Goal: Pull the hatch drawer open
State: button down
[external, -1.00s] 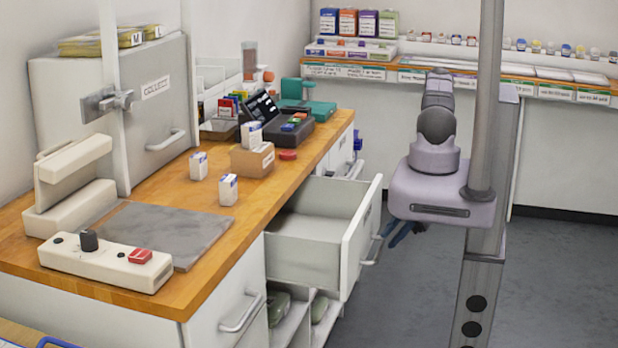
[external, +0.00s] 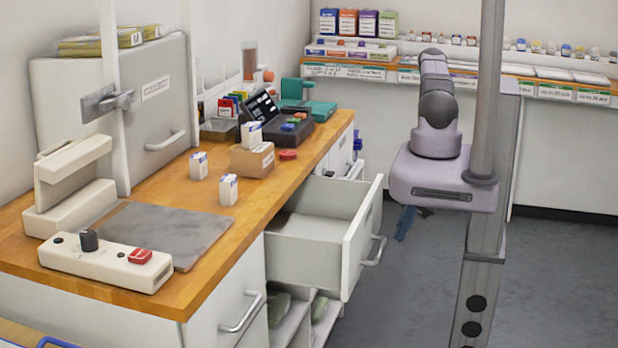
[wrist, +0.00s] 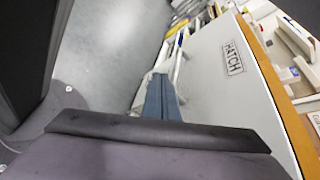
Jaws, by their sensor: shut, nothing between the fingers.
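A white drawer (external: 352,258) stands pulled out from under the wooden counter in the external view, its empty inside showing. A bar handle (external: 376,252) is on its front. In the wrist view a white front labelled HATCH (wrist: 232,58) fills the right side; it appears to be this drawer. My gripper (external: 404,223), with blue fingers, is to the right of the drawer front and apart from the handle, partly hidden by my arm. In the wrist view the fingers (wrist: 161,97) are together and empty, beside the labelled front.
The counter (external: 255,215) holds a grey mat, small white boxes and a cardboard box (external: 252,160). Another closed drawer (external: 228,312) is nearer the camera. A grey post (external: 487,130) stands by my arm. The grey floor right of the drawer is clear.

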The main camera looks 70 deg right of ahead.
jog(key=w+d+r+g+h+p, duration=0.1)
jog(key=w+d+h, duration=0.1)
jog(key=d, duration=0.3)
jog(key=w+d+n+g+h+p, duration=0.1)
jog(key=w+d+h, duration=0.2)
jog(key=d, duration=0.3)
jog(key=w+d+r+h+p, duration=0.1)
jog(key=w+d+h, duration=0.1)
jog(key=d, duration=0.3)
jog(key=w+a+r+m+t+y+p, duration=0.25)
jog(key=w+r+p, duration=0.65)
jog(key=r, duration=0.6)
jog(key=w+a+f+n+g+h+b, duration=0.1)
jog(key=a+n, duration=0.5)
jog(key=a, duration=0.7)
jog(key=w+a+f+n+g+h+b, duration=0.2)
jog(key=a+n+g+h+b, duration=0.3)
jog(key=a, duration=0.9)
jog(key=shift+w+a+n+g+h, duration=0.15)
jog(key=shift+w+n+g+h, duration=0.25)
jog(key=shift+n+h, duration=0.7)
jog(key=shift+f, duration=0.15)
